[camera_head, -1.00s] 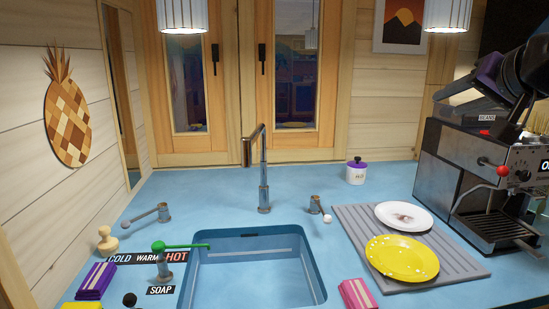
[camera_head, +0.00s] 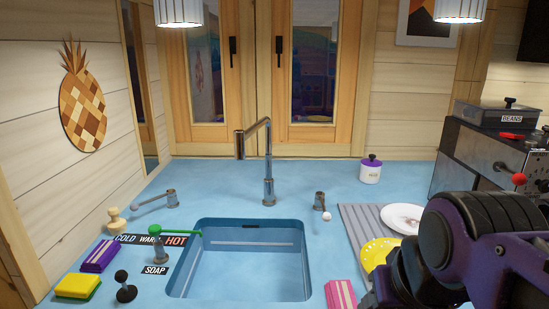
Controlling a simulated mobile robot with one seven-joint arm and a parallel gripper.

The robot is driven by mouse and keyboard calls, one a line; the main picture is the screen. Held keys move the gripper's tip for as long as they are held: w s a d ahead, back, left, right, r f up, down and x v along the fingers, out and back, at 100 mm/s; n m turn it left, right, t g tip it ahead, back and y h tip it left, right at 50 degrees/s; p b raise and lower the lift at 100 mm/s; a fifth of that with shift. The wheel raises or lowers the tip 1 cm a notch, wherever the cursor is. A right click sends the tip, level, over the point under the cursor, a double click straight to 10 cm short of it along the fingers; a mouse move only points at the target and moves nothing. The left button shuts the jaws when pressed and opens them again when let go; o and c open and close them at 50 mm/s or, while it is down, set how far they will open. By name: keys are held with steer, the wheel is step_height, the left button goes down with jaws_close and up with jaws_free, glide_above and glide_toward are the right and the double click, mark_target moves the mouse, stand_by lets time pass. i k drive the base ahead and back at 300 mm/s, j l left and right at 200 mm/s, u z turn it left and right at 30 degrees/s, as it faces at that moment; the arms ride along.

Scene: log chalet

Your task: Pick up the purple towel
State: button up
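A folded purple towel (camera_head: 98,256) with pale stripes lies on the blue counter, left of the sink. It is flat and nothing covers it. Part of my black and purple arm fills the lower right of the view, well to the right of the towel and across the sink from it. My gripper's fingers do not show, so what they hold cannot be seen.
The sink (camera_head: 250,265) has a tall faucet (camera_head: 268,165). A pink striped cloth (camera_head: 340,295) lies right of it.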

mark_target(98, 260)
steer(key=k+j+u, duration=0.15)
steer(key=j+u, duration=0.35)
steer(key=j, duration=0.15)
steer(key=j+u, duration=0.5)
steer(key=j, duration=0.2)
steer(key=z, duration=1.55)
steer(key=u, duration=1.55)
steer(key=i+j+z, duration=0.15)
steer(key=j, duration=0.1)
